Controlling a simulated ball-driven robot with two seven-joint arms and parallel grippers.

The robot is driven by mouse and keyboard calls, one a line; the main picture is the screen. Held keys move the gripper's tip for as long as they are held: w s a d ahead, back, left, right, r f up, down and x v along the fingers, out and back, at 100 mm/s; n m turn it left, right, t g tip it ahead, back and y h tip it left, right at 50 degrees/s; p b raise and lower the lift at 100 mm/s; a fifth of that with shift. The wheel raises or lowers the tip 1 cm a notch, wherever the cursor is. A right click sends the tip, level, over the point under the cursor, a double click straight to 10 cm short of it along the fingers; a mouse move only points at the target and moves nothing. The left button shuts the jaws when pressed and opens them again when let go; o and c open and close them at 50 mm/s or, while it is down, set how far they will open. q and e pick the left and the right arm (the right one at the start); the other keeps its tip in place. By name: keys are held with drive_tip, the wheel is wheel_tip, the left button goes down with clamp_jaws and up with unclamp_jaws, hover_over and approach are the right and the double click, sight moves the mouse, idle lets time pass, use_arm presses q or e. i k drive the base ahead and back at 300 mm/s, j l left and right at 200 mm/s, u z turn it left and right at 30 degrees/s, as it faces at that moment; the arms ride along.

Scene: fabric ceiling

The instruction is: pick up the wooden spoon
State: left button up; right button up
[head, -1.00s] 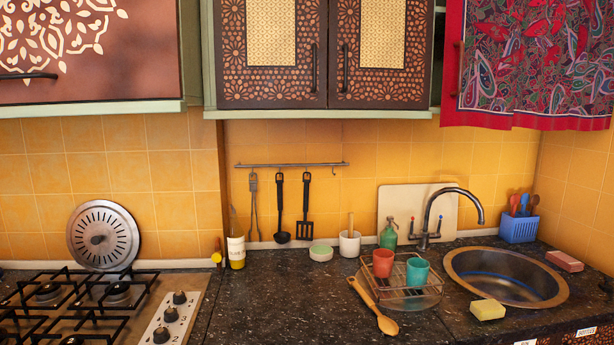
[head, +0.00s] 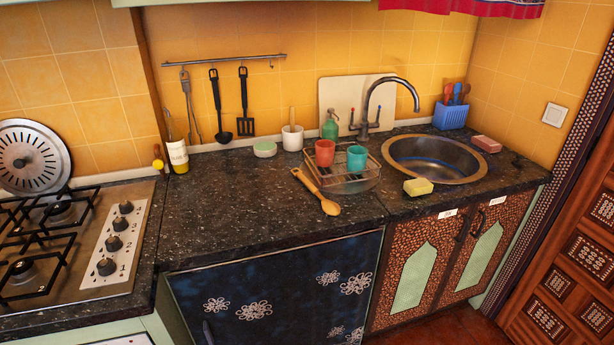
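The wooden spoon (head: 318,193) lies on the dark speckled countertop (head: 235,208), in front of and to the left of the wire dish rack (head: 350,180). Its bowl points toward the counter's front edge, and its handle runs back and to the left, close beside the rack. I cannot tell whether the handle touches the rack. Neither of my grippers shows in the head view.
A red cup (head: 325,152) and a teal cup (head: 357,158) stand on the rack. A yellow sponge (head: 418,187) lies right of it, before the round sink (head: 437,160). A gas stove (head: 75,250) is at left. The counter left of the spoon is clear.

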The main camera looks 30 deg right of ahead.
sight(329, 207)
drive_tip(key=i+l+u, duration=0.1)
drive_tip(key=l, duration=0.55)
drive_tip(key=i+l, duration=0.1)
drive_tip(key=l, duration=0.5)
drive_tip(key=u, duration=0.05)
